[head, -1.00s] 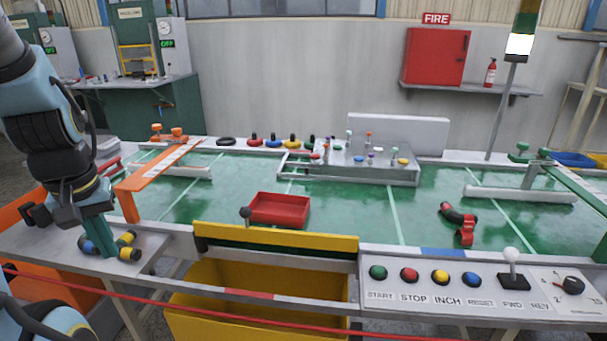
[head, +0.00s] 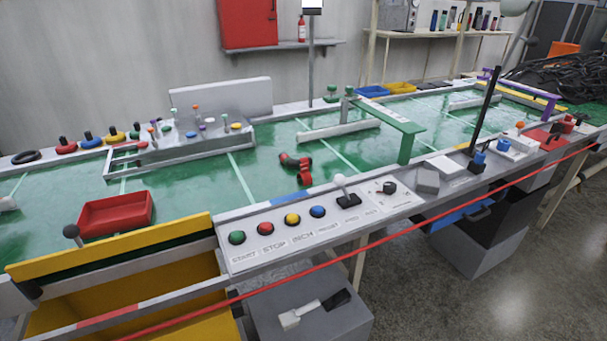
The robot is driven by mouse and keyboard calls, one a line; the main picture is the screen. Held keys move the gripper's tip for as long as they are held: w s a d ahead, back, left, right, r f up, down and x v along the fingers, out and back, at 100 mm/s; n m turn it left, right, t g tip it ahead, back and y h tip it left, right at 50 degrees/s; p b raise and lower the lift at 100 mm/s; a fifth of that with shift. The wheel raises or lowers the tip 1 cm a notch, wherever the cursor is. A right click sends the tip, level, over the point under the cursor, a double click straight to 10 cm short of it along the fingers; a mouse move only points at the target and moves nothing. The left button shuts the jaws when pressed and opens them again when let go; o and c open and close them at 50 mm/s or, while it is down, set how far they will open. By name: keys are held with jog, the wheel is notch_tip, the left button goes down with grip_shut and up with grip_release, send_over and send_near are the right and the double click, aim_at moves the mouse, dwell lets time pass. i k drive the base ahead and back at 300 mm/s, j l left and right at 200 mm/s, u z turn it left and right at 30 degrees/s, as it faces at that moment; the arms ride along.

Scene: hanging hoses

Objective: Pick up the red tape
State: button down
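A small red ring with a dark top (head: 66,148), which may be the red tape, is on the far left edge of the green table (head: 215,200). It sits in a row with a black ring (head: 25,156), a blue ring (head: 90,140) and a yellow ring (head: 113,135). It is too small to tell for sure that it is tape. My gripper and arm are not in view now.
A red tray (head: 116,213) and a red-and-black bent hose piece (head: 297,167) lie on the table. A button panel (head: 300,225) runs along the front edge. A red rope (head: 420,221) stretches along the front. Grey floor (head: 530,245) is clear at right.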

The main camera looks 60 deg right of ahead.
aim_at(305, 173)
jog(key=k+l+u, duration=0.35)
jog(key=k+l, duration=0.6)
jog(key=l, duration=0.5)
jog(key=k+l+u, duration=0.4)
jog(key=k+l, duration=0.7)
